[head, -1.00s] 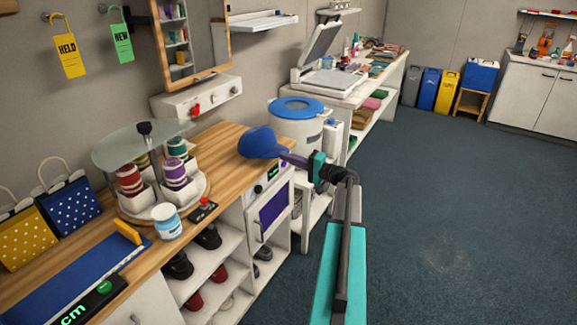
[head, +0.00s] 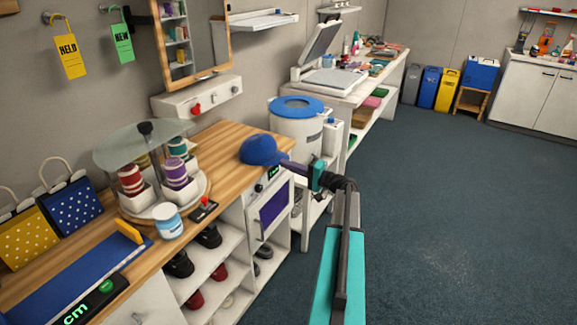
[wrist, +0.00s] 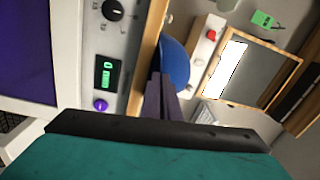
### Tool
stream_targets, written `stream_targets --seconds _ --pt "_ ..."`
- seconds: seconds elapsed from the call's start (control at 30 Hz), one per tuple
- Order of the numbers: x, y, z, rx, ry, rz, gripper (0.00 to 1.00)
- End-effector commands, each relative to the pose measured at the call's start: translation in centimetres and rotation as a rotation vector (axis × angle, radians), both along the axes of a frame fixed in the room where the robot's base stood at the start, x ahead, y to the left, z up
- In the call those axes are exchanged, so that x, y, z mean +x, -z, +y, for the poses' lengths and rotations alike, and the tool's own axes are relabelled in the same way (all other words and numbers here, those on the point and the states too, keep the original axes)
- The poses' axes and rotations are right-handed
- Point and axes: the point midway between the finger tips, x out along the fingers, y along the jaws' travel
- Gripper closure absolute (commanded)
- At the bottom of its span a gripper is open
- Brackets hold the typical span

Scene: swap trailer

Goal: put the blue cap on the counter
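The blue cap (head: 262,149) is at the right end of the wooden counter (head: 222,148), crown up and roughly level. I cannot tell whether it touches the wood or is just above it. My gripper (head: 288,164) reaches in from the right, its purple fingers close together on the cap's brim side at the counter's edge. In the wrist view the fingers (wrist: 161,92) are nearly together against the blue cap (wrist: 175,62), and the grip point itself is partly hidden.
A carousel with thread spools (head: 160,190), a white jar (head: 168,221) and a small red-switched device (head: 203,209) stand left of the cap. A white bin with a blue lid (head: 297,118) stands behind it. Below is a panel with a purple screen (head: 273,206).

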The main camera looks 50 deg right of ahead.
Motion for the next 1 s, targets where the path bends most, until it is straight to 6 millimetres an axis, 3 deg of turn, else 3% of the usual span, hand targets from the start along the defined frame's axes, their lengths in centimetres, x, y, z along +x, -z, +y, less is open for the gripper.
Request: stream_targets --seconds 0.07,0.1,0.2,0.7,1.0 --pt "0.0 0.2 0.0 0.0 0.0 0.0 1.0" --pt "0.0 0.1 0.0 0.0 0.0 0.0 0.91" --pt "0.0 0.1 0.0 0.0 0.0 0.0 0.79" --pt "0.0 -0.4 0.0 0.0 0.0 0.0 0.79" --pt "-3.9 0.2 -0.9 0.0 0.003 0.0 0.79"
